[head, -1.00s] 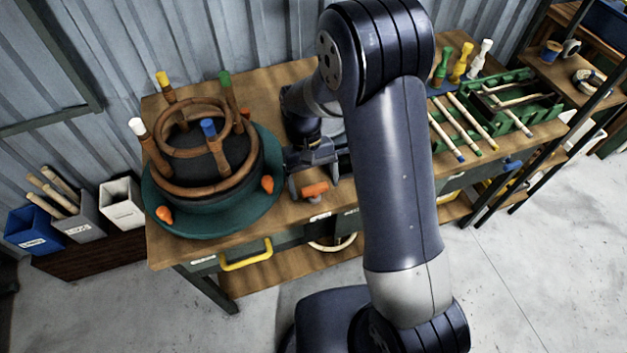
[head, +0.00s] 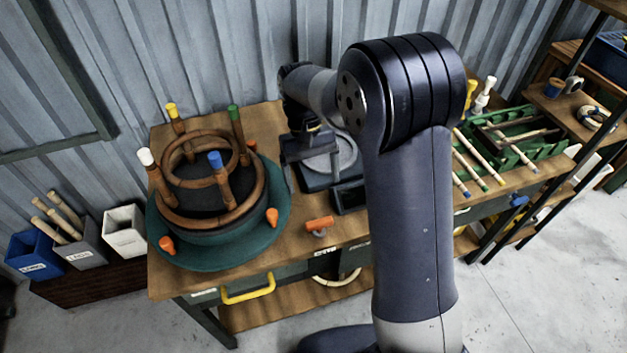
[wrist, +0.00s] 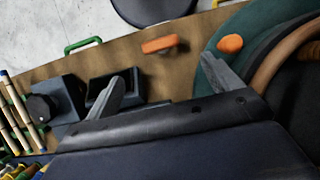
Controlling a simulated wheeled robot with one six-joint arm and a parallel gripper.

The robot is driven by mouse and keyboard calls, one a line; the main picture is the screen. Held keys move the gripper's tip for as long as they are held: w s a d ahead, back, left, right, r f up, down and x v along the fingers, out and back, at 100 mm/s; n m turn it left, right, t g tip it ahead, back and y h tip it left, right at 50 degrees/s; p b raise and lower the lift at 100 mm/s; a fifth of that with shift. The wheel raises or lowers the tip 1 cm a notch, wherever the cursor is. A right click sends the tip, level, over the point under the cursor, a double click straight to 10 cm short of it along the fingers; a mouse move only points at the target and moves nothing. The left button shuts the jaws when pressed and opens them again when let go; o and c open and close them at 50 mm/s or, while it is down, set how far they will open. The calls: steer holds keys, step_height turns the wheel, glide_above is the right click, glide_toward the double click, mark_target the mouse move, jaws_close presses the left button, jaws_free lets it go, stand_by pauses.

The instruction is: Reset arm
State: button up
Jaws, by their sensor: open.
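My gripper (wrist: 160,82) is open and empty in the wrist view, its two grey fingers spread wide above the wooden workbench. In the head view my gripper (head: 302,150) is partly hidden by its own wrist, raised over the back middle of the bench, right of the round bending form (head: 205,232). The form is a dark drum on a green disc, with brown bent rattan rings and several posts with coloured caps. An orange-handled piece (head: 319,224) lies apart from my gripper near the bench's front edge; it also shows in the wrist view (wrist: 160,44).
A grey device with a round plate (head: 335,160) and a dark open box stand mid-bench. Rattan sticks (head: 470,160) and a green rack (head: 520,135) lie at right. Bins (head: 125,230) stand left. A corrugated wall is close behind. The floor at right is clear.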

mark_target(319, 222)
steer(key=x, duration=1.1)
steer(key=shift+s+p, duration=0.1)
steer(key=shift+p, duration=0.2)
steer(key=shift+d+r, duration=0.1)
